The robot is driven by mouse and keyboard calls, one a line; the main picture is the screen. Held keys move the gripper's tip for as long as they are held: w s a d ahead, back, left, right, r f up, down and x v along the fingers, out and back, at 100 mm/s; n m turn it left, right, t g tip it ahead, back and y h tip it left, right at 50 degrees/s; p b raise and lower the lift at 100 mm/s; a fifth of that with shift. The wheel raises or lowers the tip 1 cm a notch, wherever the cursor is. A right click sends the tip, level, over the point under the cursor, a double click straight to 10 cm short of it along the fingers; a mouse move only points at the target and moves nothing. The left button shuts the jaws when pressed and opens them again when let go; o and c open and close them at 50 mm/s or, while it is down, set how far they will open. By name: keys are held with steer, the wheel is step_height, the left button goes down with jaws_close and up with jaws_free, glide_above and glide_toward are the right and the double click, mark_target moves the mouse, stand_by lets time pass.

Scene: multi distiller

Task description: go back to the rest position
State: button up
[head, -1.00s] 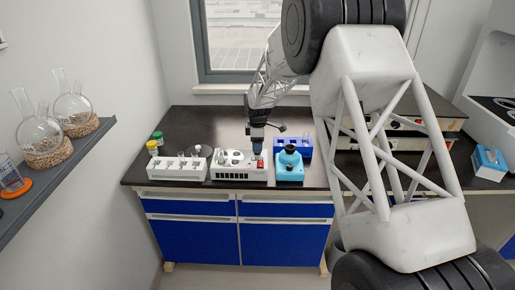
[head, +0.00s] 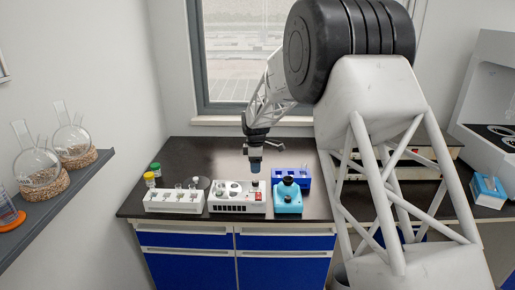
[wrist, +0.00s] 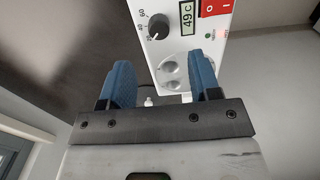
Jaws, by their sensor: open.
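My gripper (head: 255,167) hangs above the dark bench (head: 200,152), over the back of a white heating device (head: 238,198). In the wrist view its two blue fingers (wrist: 162,88) stand apart with nothing between them. Beyond them the white device (wrist: 180,55) shows a knob, a display reading about 49 C, a red switch and round metal wells. The fingers look clear of the device.
A white rack (head: 175,201) stands left of the device, with yellow and green-capped bottles (head: 150,179) behind it. A turquoise device (head: 288,198) and a blue rack (head: 306,178) stand to the right. A wall shelf with round flasks (head: 38,166) is at far left.

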steer(key=s+d+r+m, duration=0.3)
steer(key=s+d+r, duration=0.25)
steer(key=s, duration=0.35)
steer(key=s+d+r+m+t, duration=0.1)
steer(key=s+d+r+m, duration=0.25)
steer(key=s+r, duration=0.45)
steer(key=s+d+r+m, duration=0.3)
steer(key=s+d+r, duration=0.2)
steer(key=s, duration=0.5)
steer(key=s+d+m, duration=0.2)
steer(key=s+m, duration=0.1)
steer(key=s, duration=0.7)
steer(key=s+d+f+m+t, duration=0.1)
steer(key=s+d+m, duration=0.1)
steer(key=s, duration=0.8)
steer(key=s+d+f+m, duration=0.1)
steer(key=s+d+m, duration=0.2)
steer(key=s, duration=0.7)
steer(key=shift+m+t, duration=0.3)
steer(key=shift+m, duration=0.05)
